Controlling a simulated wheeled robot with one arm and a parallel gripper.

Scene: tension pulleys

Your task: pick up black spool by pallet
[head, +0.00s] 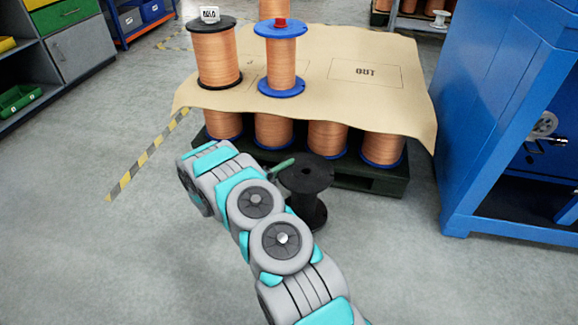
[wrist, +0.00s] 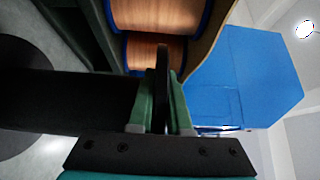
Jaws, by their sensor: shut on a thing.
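The black spool (head: 307,205) is upright and empty, just in front of the pallet in the head view. My gripper (head: 284,165) is at the left edge of its upper flange, with a green finger showing there. In the wrist view my gripper's two green fingers (wrist: 163,92) are shut on the rim of the black spool's flange (wrist: 163,58), one on each side. The spool's dark core runs off to the left there. I cannot tell whether its base touches the floor; my arm partly hides it.
The dark pallet (head: 350,178) bears copper spools under a tan sheet (head: 340,50), with more copper spools on top. A blue cabinet (head: 480,110) stands at right. Shelving (head: 75,45) is at far left. The floor at left is clear, with a yellow-black stripe.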

